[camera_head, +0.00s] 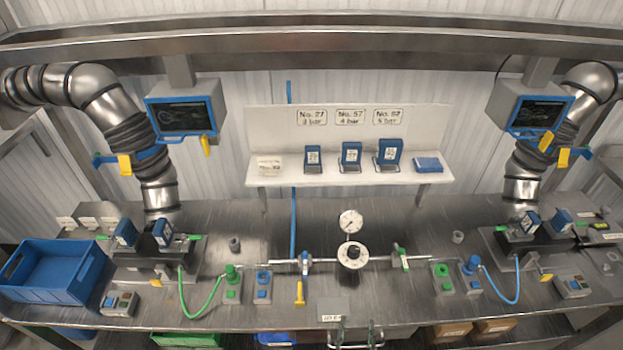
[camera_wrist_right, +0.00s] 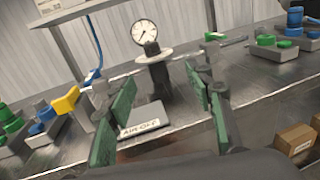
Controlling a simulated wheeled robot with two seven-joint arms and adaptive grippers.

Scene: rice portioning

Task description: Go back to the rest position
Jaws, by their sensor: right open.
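My right gripper (camera_head: 357,326) shows at the bottom centre of the head view, at the front edge of the steel bench (camera_head: 410,305). In the right wrist view its two green-padded fingers (camera_wrist_right: 161,82) stand apart with nothing between them. The gripper is open and empty. A plate with a label (camera_wrist_right: 145,118) lies on the bench beyond the fingers; it also shows in the head view (camera_head: 333,310). My left gripper is in neither view.
Green and blue fittings flank the pipe. A blue crate (camera_head: 50,271) sits at the left. A white shelf (camera_head: 300,181) holds several blue blocks. Cardboard boxes (camera_head: 453,331) lie below the bench.

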